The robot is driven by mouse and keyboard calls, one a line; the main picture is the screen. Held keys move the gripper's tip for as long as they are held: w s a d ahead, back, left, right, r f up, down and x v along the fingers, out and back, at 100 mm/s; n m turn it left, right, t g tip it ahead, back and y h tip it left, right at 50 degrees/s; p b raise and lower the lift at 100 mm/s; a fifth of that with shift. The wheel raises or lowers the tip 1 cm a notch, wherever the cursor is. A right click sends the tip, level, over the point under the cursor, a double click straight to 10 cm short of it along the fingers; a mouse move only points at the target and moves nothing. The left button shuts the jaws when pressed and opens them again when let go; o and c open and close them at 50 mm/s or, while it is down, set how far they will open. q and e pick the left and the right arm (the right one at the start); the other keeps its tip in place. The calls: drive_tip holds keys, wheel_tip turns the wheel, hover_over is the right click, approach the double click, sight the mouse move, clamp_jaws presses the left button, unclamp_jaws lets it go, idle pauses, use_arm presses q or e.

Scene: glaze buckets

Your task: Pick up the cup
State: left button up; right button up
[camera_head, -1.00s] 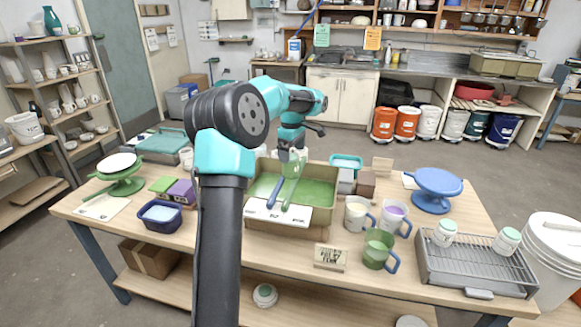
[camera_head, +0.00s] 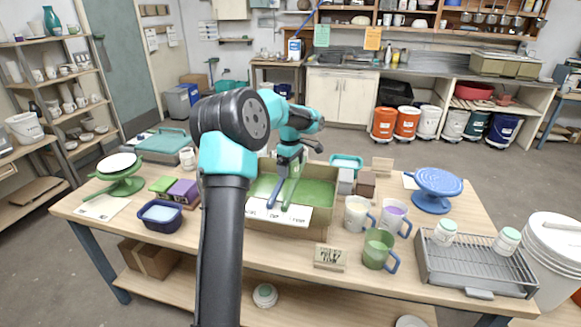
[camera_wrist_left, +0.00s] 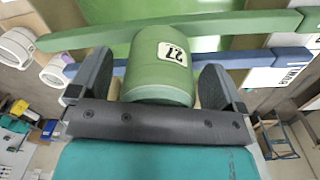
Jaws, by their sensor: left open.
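A green cylinder labelled 27 (camera_wrist_left: 160,68), which may be the cup, sits between the spread fingers of my left gripper (camera_wrist_left: 157,88) in the left wrist view. It seems to fill most of the gap; I cannot tell whether either finger touches it. In the head view my left gripper (camera_head: 287,160) is over the green-floored box, and the cylinder is not clear there. A green mug (camera_head: 375,246), a white mug (camera_head: 355,213) and a purple-topped white mug (camera_head: 393,215) stand right of the box. My right gripper is not in view.
A blue wheel (camera_head: 438,180), a wire rack tray (camera_head: 470,265), a navy tub (camera_head: 160,215) and a green stand (camera_head: 121,186) stand around.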

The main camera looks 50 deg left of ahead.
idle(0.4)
use_arm(q)
drive_tip(key=c, duration=1.2)
drive_tip(key=shift+r, duration=1.6)
drive_tip(key=shift+s+d+r, duration=0.1)
drive_tip(key=shift+r, duration=0.15)
drive_tip(key=s+d, duration=0.3)
drive_tip(key=d, duration=0.1)
drive_tip(key=s+d+r, duration=0.1)
drive_tip(key=s+d, duration=0.6)
drive_tip(key=d, duration=0.1)
drive_tip(key=shift+s+r, duration=0.15)
drive_tip(key=shift+s, duration=0.05)
drive_tip(key=shift+a, duration=0.1)
